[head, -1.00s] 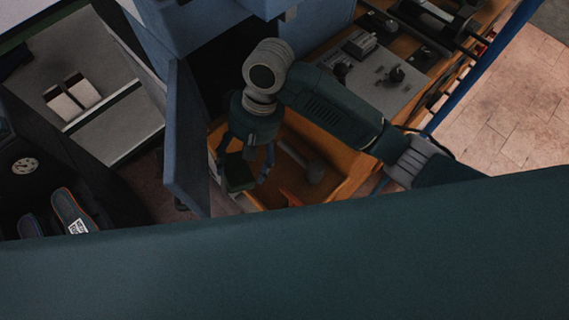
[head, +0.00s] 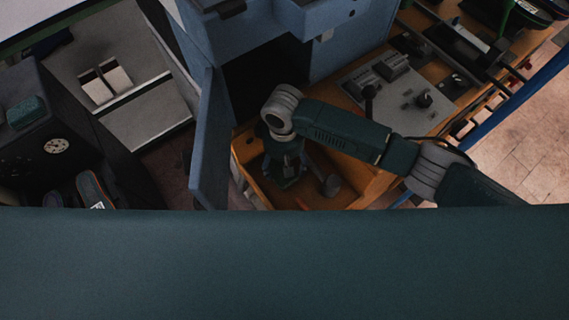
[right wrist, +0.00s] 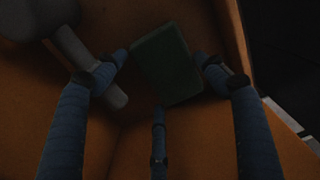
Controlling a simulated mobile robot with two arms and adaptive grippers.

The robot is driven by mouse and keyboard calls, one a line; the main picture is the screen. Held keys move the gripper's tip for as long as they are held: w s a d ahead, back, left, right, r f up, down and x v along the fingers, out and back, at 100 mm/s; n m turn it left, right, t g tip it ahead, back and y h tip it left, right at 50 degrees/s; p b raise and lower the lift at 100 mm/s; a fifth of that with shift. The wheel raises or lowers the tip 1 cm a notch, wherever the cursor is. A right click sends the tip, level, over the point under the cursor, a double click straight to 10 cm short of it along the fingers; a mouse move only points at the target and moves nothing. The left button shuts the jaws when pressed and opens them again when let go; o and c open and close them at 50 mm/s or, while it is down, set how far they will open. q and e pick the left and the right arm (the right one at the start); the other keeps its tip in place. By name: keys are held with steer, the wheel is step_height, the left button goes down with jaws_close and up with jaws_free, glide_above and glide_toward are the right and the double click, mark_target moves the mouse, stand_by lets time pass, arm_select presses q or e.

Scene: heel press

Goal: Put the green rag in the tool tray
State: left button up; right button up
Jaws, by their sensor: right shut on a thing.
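The green rag (right wrist: 165,62), a dark folded block, is held between the fingers of my right gripper (right wrist: 160,60) in the right wrist view. In the head view, my right gripper (head: 285,175) reaches down inside the orange-brown tool tray (head: 365,188), and the rag is hard to make out there. The tray's walls (right wrist: 215,125) surround the fingers in the right wrist view. I cannot tell whether the rag touches the tray floor. My left gripper is not in view.
A mallet-like tool (head: 331,185) lies in the tray beside my gripper, to its left in the wrist view (right wrist: 88,65). An open blue cabinet door (head: 211,140) stands just left of the tray. A grey control panel (head: 405,95) lies on the bench behind.

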steer(key=shift+f, duration=0.6)
steer(key=o, duration=1)
steer(key=shift+r, duration=0.15)
step_height(320, 180, up, 12)
steer(key=shift+f, duration=0.1)
